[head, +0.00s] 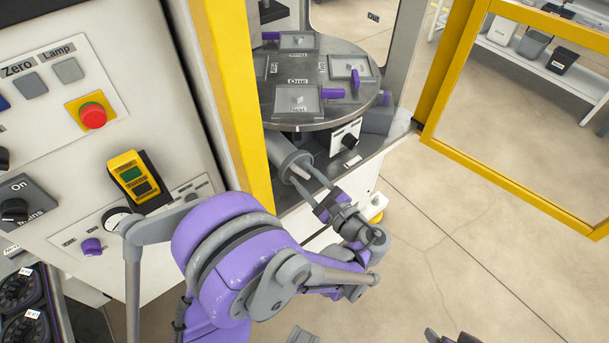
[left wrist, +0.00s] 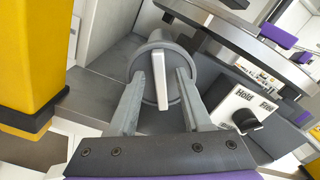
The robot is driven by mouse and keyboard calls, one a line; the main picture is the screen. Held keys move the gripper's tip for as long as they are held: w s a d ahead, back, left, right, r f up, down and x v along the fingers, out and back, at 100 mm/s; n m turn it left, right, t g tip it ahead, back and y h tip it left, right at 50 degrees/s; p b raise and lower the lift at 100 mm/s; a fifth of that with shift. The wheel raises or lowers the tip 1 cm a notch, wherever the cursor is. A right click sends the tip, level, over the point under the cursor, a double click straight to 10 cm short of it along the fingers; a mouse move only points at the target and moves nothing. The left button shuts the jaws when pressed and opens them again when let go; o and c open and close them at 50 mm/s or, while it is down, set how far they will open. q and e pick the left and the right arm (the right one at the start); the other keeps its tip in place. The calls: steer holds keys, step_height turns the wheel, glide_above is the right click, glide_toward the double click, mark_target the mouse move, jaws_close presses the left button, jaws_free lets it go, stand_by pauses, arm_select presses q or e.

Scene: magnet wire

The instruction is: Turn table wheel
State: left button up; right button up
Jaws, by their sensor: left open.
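The table wheel (head: 290,163) is a grey round knob with a pale bar handle, low under the round metal table (head: 325,118). In the left wrist view the wheel (left wrist: 148,62) faces me, its bar (left wrist: 160,82) standing nearly upright. My left gripper (head: 308,180) is open at the wheel. In the left wrist view its two fingers (left wrist: 160,85) stand on either side of the bar, with gaps showing. Whether the fingertips touch the wheel's face I cannot tell. Parts that may be my right arm show at the bottom edge of the head view; its jaws are not clear.
A yellow door post (head: 235,90) stands left of the wheel. A panel with a Hold knob (left wrist: 245,120) is close to its right. A control panel with a red button (head: 93,115) is at left. The yellow-framed door (head: 490,170) is open, with free floor below it.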

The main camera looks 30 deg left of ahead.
arm_select(q)
steer(key=shift+a, duration=0.1)
jaws_close()
stand_by(0.6)
